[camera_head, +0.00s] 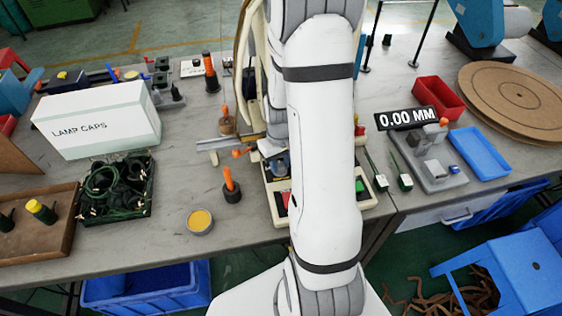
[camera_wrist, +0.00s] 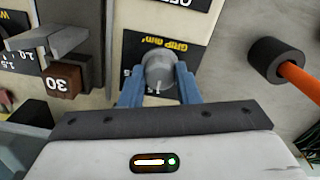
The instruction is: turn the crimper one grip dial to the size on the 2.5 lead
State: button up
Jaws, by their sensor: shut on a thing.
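The grip dial (camera_wrist: 160,66) is a grey round knob with a light mark pointing to the picture's bottom, on a black plate (camera_wrist: 147,42) lettered "GRIP mm²" in yellow, upside down. My gripper (camera_wrist: 159,84) is shut on the dial, with a blue finger on each side. The fingers hide most of the size numbers. The crimper (camera_head: 368,202) is a cream machine in the head view, mostly hidden behind my arm.
A black holder with an orange handle (camera_wrist: 276,60) stands close right of my gripper in the wrist view. A brown block marked 30 (camera_wrist: 62,80) is on the left. The head view shows a display reading 0.00 MM (camera_head: 407,117) and a lamp caps box (camera_head: 97,119).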

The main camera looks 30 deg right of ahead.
jog(key=c, duration=0.3)
jog(key=shift+c, duration=0.2)
jog(key=shift+m, duration=0.4)
jog(key=m+b, duration=0.2)
jog(key=m, duration=0.2)
jog(key=shift+m, duration=0.4)
jog(key=m+b, duration=0.1)
jog(key=m, duration=0.5)
jog(key=shift+b, duration=0.3)
jog(key=shift+a+m, duration=0.1)
jog(key=shift+m, duration=0.2)
jog(key=o, duration=1)
